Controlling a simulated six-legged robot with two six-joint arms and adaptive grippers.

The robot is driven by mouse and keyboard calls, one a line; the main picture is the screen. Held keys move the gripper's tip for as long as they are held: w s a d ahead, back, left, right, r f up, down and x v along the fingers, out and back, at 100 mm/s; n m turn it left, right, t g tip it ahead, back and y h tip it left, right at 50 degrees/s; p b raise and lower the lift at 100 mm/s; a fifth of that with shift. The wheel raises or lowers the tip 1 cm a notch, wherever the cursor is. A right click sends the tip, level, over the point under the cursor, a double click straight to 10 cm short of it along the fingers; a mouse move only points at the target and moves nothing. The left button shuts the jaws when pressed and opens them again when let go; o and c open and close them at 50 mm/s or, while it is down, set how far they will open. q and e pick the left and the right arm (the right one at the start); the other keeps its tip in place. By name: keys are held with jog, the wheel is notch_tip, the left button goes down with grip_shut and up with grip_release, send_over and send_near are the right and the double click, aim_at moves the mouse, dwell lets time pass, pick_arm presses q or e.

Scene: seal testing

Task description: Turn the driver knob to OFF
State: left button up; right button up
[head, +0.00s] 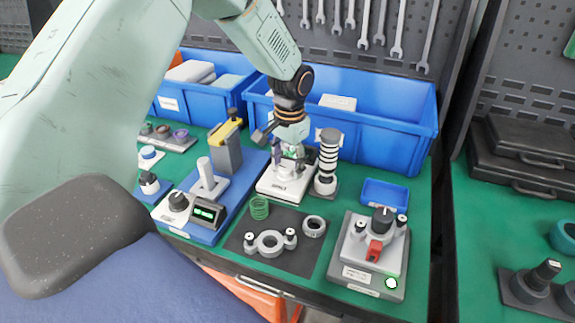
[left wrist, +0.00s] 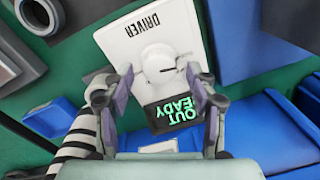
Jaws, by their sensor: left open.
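The driver (head: 279,191) is a white box labelled DRIVER, standing at the middle of the bench in front of the blue bins. In the left wrist view the driver (left wrist: 128,38) shows a round white knob (left wrist: 157,60) with a short dark mark, and a small black display (left wrist: 178,113) with green letters that seem to read OUT and READY. My left gripper (head: 291,153) points down over the driver. In the left wrist view my left gripper (left wrist: 160,73) is open, its fingers on either side of the knob; contact cannot be told. No OFF marking is legible. My right gripper is out of view.
A striped black-and-white post (head: 328,160) stands close to the right of the driver. A blue base with a lever and meter (head: 207,213) is to its left. A dark mat (head: 270,262) with loose rings lies in front. Blue bins (head: 385,135) stand behind.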

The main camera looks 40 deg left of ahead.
pick_arm(q)
jog(key=shift+s+d, duration=0.1)
jog(key=shift+s, duration=0.1)
jog(key=shift+w+f, duration=0.15)
jog(key=shift+f, duration=0.05)
jog(key=c, duration=1.1)
jog(key=shift+r+m+p, duration=0.2)
jog(key=shift+m+p, duration=0.5)
jog(key=shift+p, duration=0.2)
jog(key=shift+c, duration=0.2)
jog(key=shift+m+p, duration=0.95)
jog(key=shift+m, duration=0.15)
jog(key=shift+m+p, duration=0.6)
jog(key=shift+m, duration=0.5)
jog(key=shift+m+p, duration=0.35)
jog(key=shift+m, duration=0.55)
jog(key=shift+f, duration=0.1)
